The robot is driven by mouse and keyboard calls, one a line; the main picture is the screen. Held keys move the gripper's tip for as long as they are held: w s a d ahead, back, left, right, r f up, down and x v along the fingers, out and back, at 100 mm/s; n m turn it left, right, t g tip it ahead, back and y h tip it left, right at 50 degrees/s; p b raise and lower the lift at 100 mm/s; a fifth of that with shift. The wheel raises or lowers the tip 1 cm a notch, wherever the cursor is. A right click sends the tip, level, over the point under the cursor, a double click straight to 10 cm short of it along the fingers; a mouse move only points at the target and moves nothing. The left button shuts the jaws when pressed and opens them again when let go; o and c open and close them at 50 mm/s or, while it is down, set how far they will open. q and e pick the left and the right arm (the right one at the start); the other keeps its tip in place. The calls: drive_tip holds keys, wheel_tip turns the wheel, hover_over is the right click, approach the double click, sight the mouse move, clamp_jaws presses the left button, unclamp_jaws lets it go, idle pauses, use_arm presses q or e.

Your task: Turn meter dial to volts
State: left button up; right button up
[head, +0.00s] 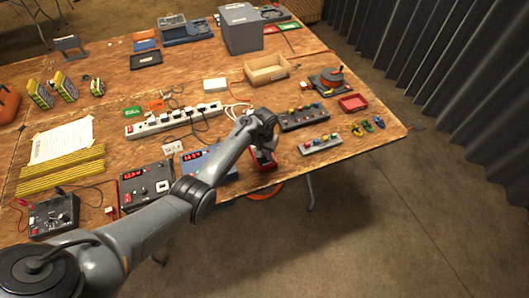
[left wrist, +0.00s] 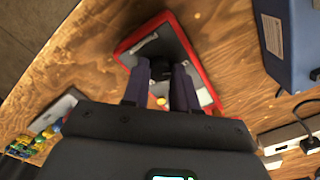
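The meter (head: 260,165) has a red case and lies near the table's front edge, partly hidden by my left gripper (head: 262,146) in the head view. In the left wrist view the meter's red rim (left wrist: 196,58) frames a grey face. A dark round dial (left wrist: 160,68) shows on that face, between the fingertips of my left gripper (left wrist: 160,92). The fingers are apart, one on each side of the dial. I cannot tell whether they touch it. The dial's markings are not readable. My right gripper is not in view.
A blue power supply (head: 212,160) stands left of the meter, with a white power strip (head: 170,119) behind it. A grey box with coloured knobs (head: 320,144) lies to the right. Coloured clips (head: 367,125) and a red tray (head: 353,103) sit further right.

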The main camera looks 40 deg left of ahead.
use_arm(q)
clamp_jaws()
drive_tip(key=shift+r+m+p, duration=0.15)
drive_tip(key=shift+m+p, duration=0.75)
drive_tip(key=shift+m, duration=0.1)
drive_tip(key=m+p, duration=0.1)
drive_tip(key=m, duration=0.1)
drive_tip(key=shift+m, duration=0.3)
drive_tip(key=m, duration=0.3)
drive_tip(key=shift+m+p, duration=0.3)
drive_tip(key=shift+p, duration=0.05)
drive_tip(key=shift+m, duration=1.7)
drive_tip(key=shift+f, duration=0.2)
